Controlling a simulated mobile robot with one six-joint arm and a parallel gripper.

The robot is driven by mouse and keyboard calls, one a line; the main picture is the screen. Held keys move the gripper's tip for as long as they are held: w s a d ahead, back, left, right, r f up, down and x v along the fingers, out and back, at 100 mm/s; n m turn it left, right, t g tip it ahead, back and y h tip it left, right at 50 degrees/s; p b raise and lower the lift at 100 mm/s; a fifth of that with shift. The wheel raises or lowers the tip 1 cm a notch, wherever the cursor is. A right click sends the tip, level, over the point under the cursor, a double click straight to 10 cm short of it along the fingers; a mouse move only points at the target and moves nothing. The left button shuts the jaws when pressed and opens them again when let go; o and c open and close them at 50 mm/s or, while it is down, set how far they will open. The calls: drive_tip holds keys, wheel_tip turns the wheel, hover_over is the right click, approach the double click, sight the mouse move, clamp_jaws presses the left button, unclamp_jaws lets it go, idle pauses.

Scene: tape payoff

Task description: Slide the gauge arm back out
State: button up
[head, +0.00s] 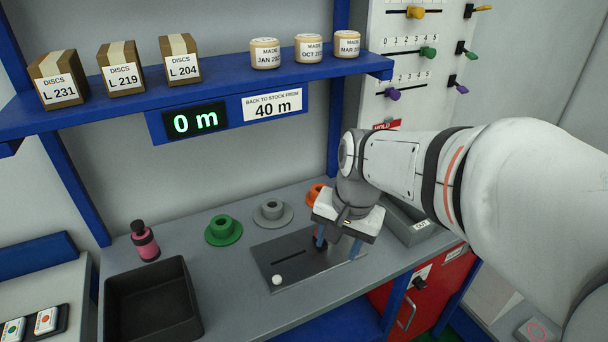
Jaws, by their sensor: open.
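A dark plate (266,262) with a long slot lies on the grey bench, with a small white knob (277,280) near its front left corner. My gripper (338,246) is over the right end of the plate, pointing down, its two blue fingertips apart. A small black part (308,246) shows beside the left finger at the slot's right end. It may be the gauge arm, but I cannot tell for sure. My gripper hides part of that end, and whether the fingers touch anything is unclear.
A green flanged spool (223,229), a grey one (272,212) and a partly hidden orange one (315,193) stand behind the plate. A black bin (112,290) and a pink bottle (145,241) are left.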

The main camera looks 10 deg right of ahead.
drive_tip(key=w+d+f+m+g+y, duration=0.1)
drive_tip(key=w+d+f+m+y, duration=0.1)
drive_tip(key=w+m, duration=0.45)
drive_tip(key=w+d+f+m+y, duration=0.1)
drive_tip(key=w+d+f+m, duration=0.1)
drive_tip(key=w+m, duration=0.5)
drive_tip(key=shift+n, duration=0.35)
drive_tip(key=x, duration=0.5)
drive_tip(key=w+x, duration=0.1)
drive_tip(key=x, duration=0.1)
drive_tip(key=shift+a+f, duration=0.25)
drive_tip(key=shift+c, duration=0.2)
drive_tip(key=shift+r, duration=0.15)
clamp_jaws()
